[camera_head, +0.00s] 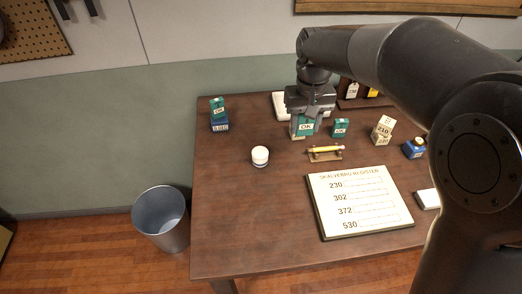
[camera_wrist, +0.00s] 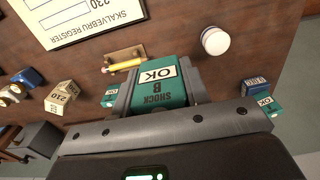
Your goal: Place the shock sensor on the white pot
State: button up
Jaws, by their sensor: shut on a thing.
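My gripper (camera_head: 305,122) is shut on the shock sensor (camera_head: 307,127), a green box with a white OK label. In the wrist view the shock sensor (camera_wrist: 160,90) reads "SHOCK 8" and sits between the two fingers. My gripper is over the back part of the table; whether the box touches the surface cannot be told. The white pot (camera_head: 260,156), small and round with a white lid, stands on the table to the left and front of my gripper. The pot also shows in the wrist view (camera_wrist: 215,41), apart from the box.
A green OK box on a blue box (camera_head: 219,115) stands at the back left of the table (camera_head: 230,225). Another green box (camera_head: 340,128), a pencil on a stand (camera_head: 325,152), number blocks (camera_head: 382,132) and a register board (camera_head: 360,200) lie rightward. Table front left is clear.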

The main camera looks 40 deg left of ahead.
send_over(260, 151)
notch_tip(260, 151, down, 7)
jog(key=shift+d+r, duration=0.1)
jog(key=shift+r, duration=0.05)
jog(key=shift+f, duration=2.05)
jog(key=shift+f, duration=0.15)
jog(key=o, duration=1)
notch_tip(260, 151, up, 12)
jog(key=shift+r, duration=0.15)
